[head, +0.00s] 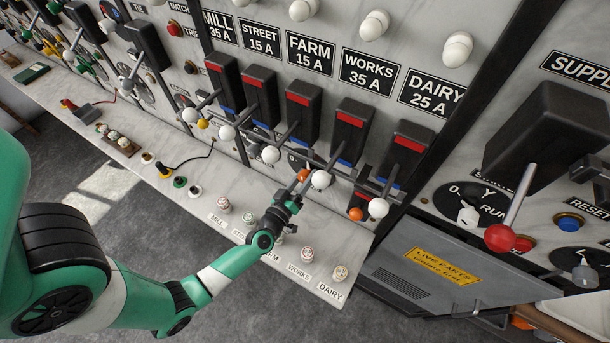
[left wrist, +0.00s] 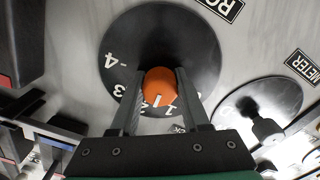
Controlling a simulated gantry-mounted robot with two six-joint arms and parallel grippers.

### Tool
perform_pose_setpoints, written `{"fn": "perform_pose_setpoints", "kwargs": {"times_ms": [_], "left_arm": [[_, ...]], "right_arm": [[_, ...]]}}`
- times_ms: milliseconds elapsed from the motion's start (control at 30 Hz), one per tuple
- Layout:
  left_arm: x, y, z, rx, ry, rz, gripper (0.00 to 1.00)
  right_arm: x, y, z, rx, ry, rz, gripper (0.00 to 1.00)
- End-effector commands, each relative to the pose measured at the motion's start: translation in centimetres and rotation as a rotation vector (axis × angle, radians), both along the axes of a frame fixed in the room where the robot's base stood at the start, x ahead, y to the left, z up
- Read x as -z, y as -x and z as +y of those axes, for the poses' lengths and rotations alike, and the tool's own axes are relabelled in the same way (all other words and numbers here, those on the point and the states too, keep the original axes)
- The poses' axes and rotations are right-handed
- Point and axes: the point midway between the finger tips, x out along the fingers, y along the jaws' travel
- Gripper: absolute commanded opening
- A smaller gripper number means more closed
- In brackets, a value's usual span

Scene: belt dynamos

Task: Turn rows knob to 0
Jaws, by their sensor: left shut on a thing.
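The orange knob (left wrist: 160,82) sits on a round black dial (left wrist: 195,45) in the left wrist view. White numerals 4, 3 and 1 show along the dial's rim, and the numeral between 3 and 1 is partly covered. A white mark on the knob faces the rim near 1 and the covered numeral. A label beginning "RO" (left wrist: 222,6) is cut off at the top edge. My left gripper (left wrist: 158,92) is shut on the orange knob, one finger on each side. In the head view my left gripper (head: 293,192) reaches the panel among the switch levers. My right gripper is not in view.
White-balled levers (head: 320,179) stick out close around my left gripper. A second orange knob (head: 355,214) is to its right. Small labelled knobs (head: 306,253) stand on the ledge below. A red-balled lever (head: 499,237) is far right. A second black dial (left wrist: 262,112) lies right in the wrist view.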

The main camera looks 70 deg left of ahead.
Motion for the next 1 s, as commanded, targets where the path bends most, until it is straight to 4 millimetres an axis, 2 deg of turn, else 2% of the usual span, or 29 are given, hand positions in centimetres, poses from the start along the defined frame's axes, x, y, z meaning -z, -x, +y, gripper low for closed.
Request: {"fn": "perform_pose_setpoints", "kwargs": {"times_ms": [1000], "left_arm": [[-0.13, -0.07, -0.07, 0.001, 0.762, -0.586, 0.0]], "right_arm": [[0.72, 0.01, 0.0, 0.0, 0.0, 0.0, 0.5]]}}
